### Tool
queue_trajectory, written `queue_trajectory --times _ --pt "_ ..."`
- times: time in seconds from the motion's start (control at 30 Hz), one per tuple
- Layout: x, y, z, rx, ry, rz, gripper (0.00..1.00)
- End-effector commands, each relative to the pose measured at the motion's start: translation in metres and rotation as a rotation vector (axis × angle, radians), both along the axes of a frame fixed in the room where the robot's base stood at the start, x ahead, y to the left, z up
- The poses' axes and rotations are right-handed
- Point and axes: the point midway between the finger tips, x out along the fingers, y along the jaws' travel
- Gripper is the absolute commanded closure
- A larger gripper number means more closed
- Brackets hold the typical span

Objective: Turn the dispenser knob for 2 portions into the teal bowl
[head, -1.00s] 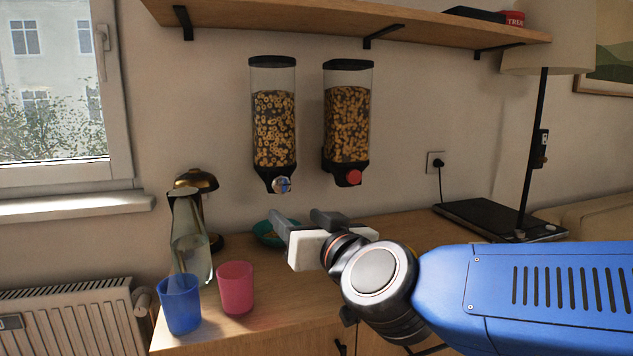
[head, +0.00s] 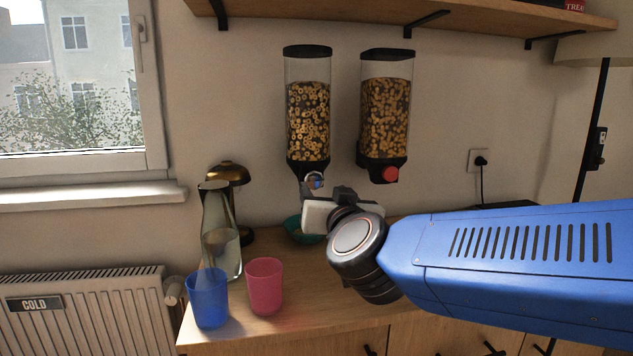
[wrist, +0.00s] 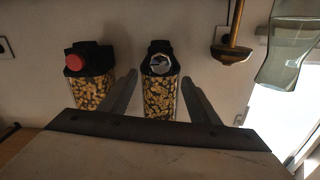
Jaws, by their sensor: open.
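The left dispenser (head: 308,120) holds ring-shaped cereal, and its silver knob (head: 315,181) shows some blue. The right dispenser (head: 385,120) has a red knob (head: 390,174). The teal bowl (head: 292,228) stands on the counter below the left dispenser, partly hidden by my gripper; its contents are unclear. My gripper (head: 328,190) is open, just in front of and below the silver knob. In the wrist view, which is upside down, the silver knob (wrist: 158,65) appears between the two spread fingers (wrist: 160,78), with no visible contact. The red knob (wrist: 76,60) lies off to the left there.
A blue cup (head: 207,298), a pink cup (head: 265,287), a glass carafe (head: 220,245) and a brass-topped lamp (head: 228,174) stand left of the bowl. A shelf (head: 400,18) runs above the dispensers. The wooden counter (head: 300,322) is bare near its front edge.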

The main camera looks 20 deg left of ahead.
Motion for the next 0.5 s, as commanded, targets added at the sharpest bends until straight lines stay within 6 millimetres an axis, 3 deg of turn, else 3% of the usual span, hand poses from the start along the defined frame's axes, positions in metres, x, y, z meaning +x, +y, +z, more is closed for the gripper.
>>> queue_trajectory --times 0.3,0.5 --pt "0.047 0.028 -0.001 -0.002 0.001 -0.002 0.44" --pt "0.068 0.041 0.0 -0.001 0.0 -0.001 0.44"
